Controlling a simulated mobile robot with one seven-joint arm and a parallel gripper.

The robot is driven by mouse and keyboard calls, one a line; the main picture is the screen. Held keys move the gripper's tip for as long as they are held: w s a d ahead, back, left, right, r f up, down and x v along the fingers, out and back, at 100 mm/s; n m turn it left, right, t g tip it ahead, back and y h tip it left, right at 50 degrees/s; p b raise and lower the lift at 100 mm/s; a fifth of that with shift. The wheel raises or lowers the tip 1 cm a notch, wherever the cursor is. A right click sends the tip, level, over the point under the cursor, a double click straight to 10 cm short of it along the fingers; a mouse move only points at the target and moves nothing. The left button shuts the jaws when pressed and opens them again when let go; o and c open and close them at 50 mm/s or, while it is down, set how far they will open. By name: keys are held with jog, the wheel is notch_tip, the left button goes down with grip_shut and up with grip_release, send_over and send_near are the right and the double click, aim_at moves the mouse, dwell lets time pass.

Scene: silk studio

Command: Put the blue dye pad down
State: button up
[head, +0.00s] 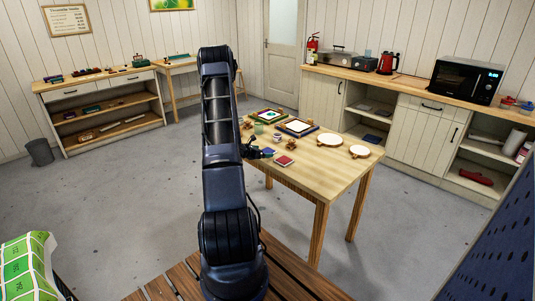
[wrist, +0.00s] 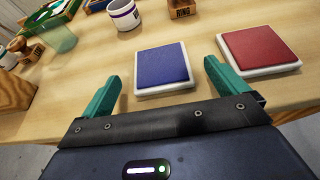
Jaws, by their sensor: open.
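The blue dye pad (wrist: 163,66), a blue square on a white base, lies flat on the wooden table (wrist: 205,22) in the wrist view. My gripper (wrist: 164,77) is open and empty. Its green fingers stand left and right of the pad's near part, and I see no clear contact. In the head view my gripper (head: 254,152) is at the table's left edge, small and dark, and the blue pad (head: 267,152) shows just beside it.
A red pad (wrist: 258,50) lies close right of the blue one. A white cup (wrist: 124,14), a translucent green cup (wrist: 58,38) and wooden stamps stand behind. Two round cream pieces (head: 328,139) lie on the table's right. The table's front right is bare.

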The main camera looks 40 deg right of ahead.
aim_at(264, 152)
jog(key=shift+x, duration=1.15)
jog(key=shift+c, duration=0.2)
jog(key=c, duration=1.2)
jog(key=shift+o, duration=0.2)
notch_tip(264, 152, up, 20)
